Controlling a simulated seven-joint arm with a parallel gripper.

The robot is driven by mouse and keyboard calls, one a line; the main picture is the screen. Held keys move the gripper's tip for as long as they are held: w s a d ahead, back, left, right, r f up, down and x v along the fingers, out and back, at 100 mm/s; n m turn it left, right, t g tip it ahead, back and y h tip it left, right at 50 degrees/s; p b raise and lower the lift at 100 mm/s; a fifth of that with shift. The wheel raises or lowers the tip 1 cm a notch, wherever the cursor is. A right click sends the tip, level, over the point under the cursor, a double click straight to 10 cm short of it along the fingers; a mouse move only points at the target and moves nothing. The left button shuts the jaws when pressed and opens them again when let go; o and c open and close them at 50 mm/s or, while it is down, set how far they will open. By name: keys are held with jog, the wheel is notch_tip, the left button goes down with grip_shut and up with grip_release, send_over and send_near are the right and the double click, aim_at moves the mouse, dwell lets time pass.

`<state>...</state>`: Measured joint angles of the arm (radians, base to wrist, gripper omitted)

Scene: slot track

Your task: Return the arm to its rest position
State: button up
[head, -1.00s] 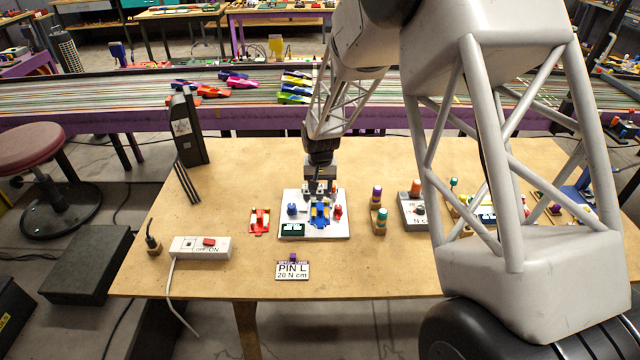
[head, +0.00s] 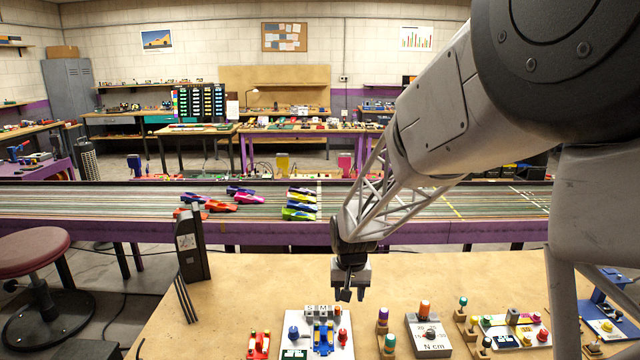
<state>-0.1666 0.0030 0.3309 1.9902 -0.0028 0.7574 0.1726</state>
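My gripper (head: 350,292) hangs above the wooden table (head: 265,275), pointing down, a little above and behind the white plate (head: 343,348). Its two fingers look apart with a small gap, and nothing shows between them. The white plate carries a blue and yellow piece (head: 324,338), a blue knob (head: 294,333) and a red peg (head: 342,336). My gripper is clear of all these pieces. The front part of the plate is cut off by the lower picture edge.
A red piece (head: 258,344) lies left of the plate. Capped pegs (head: 383,320), a torque block (head: 429,335) and a board of coloured knobs (head: 506,335) stand to the right. A black post (head: 190,245) stands at left. Behind runs the car track (head: 400,205).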

jog(key=s+d+r+t, duration=0.1)
jog(key=s+d+r, duration=0.4)
jog(key=s, duration=0.4)
jog(key=s+d+r, duration=0.3)
jog(key=s+r, duration=0.4)
jog(key=s, duration=0.2)
jog(key=s+d+r+t, duration=0.1)
jog(key=s+d+r, duration=0.1)
jog(key=s, duration=1.5)
jog(key=shift+s+d, duration=0.15)
jog(key=shift+d, duration=0.5)
jog(key=shift+o, duration=0.4)
jog(key=shift+r, duration=0.15)
